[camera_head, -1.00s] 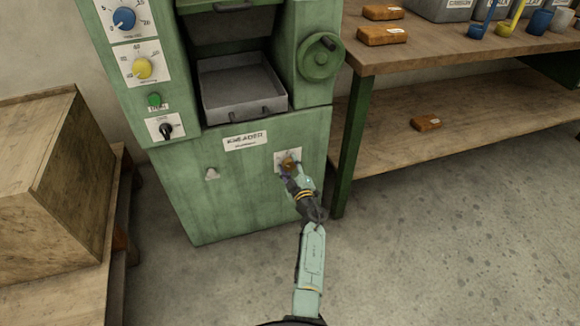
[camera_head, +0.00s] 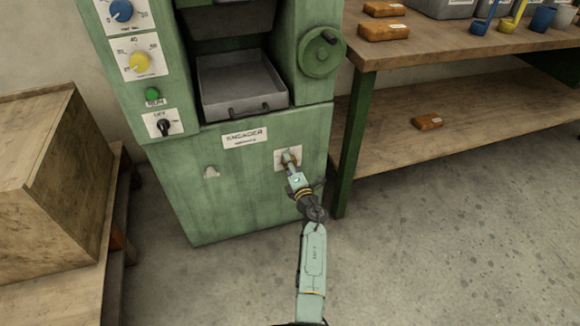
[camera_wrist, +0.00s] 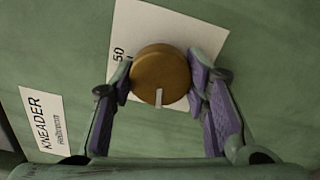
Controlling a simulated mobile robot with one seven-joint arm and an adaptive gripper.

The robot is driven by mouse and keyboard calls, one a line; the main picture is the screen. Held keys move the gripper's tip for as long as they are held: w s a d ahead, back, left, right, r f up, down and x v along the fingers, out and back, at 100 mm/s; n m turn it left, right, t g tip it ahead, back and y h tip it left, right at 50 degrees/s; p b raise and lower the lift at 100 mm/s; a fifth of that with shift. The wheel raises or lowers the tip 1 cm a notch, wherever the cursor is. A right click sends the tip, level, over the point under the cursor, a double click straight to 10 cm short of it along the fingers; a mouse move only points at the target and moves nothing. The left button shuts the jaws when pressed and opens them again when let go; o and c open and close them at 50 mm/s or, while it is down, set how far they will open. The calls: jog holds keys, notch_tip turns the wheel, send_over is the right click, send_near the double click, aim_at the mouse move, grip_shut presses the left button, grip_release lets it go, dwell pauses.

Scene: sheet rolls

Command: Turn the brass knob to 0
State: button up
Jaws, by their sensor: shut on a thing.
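The brass knob (camera_wrist: 160,72) is on a white scale plate (camera_wrist: 148,22) on the green kneader's lower front. In the wrist view it is round, with a pale pointer mark at its lower edge. A "50" shows on the plate to its left; the other scale marks are hidden or cannot be read. My gripper (camera_wrist: 160,90) has its purple-padded fingers closed against both sides of the knob. In the head view my gripper (camera_head: 290,160) reaches the plate and mostly hides the knob.
The green kneader (camera_head: 230,190) has a blue knob (camera_head: 121,11), a yellow knob (camera_head: 138,62), a green button (camera_head: 152,94), a black switch (camera_head: 164,127) and a handwheel (camera_head: 321,52). A wooden bench (camera_head: 440,45) stands right; a wooden box (camera_head: 45,180) stands left.

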aim_at(287, 137)
jog(key=shift+n+b, duration=0.45)
jog(key=shift+n, duration=1.25)
jog(key=o, duration=1.2)
notch_tip(287, 137, up, 10)
jog(key=shift+f, duration=0.15)
jog(key=shift+a+r, duration=0.1)
jog(key=shift+r, duration=0.3)
jog(key=shift+f, duration=0.15)
